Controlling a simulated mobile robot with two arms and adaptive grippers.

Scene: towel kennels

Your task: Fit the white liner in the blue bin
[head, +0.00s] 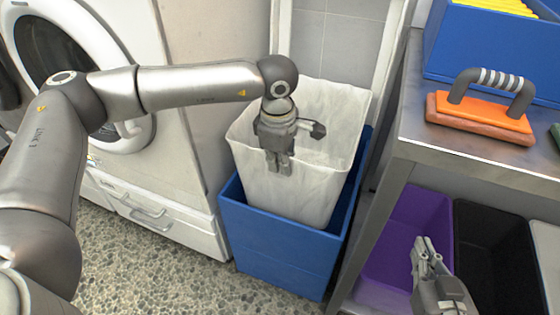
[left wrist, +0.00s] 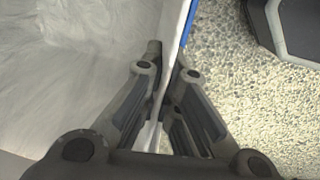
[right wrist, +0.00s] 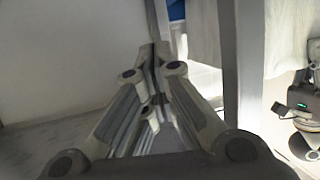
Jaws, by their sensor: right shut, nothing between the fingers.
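The white liner (head: 270,195) stands partly inside the blue bin (head: 275,250), with its upper part well above the bin's rim. It looks slightly tilted, and its lower end is hidden by the bin. My left gripper (head: 279,170) is at the liner's front rim, pointing down. In the left wrist view, its fingers (left wrist: 168,95) are shut on the thin wall of the liner (left wrist: 70,70), one finger on each side. The bin's blue edge (left wrist: 188,25) shows beyond. My right gripper (head: 428,250) is shut and empty, in front of the shelf; its closed fingers show in the right wrist view (right wrist: 153,60).
A washing machine (head: 185,130) stands left of the bin. A metal shelf (head: 430,135) on the right bears an orange-based handled tool (head: 480,115) and a blue crate (head: 490,50). Below are purple (head: 415,215) and black (head: 495,250) bins. The speckled floor in front is clear.

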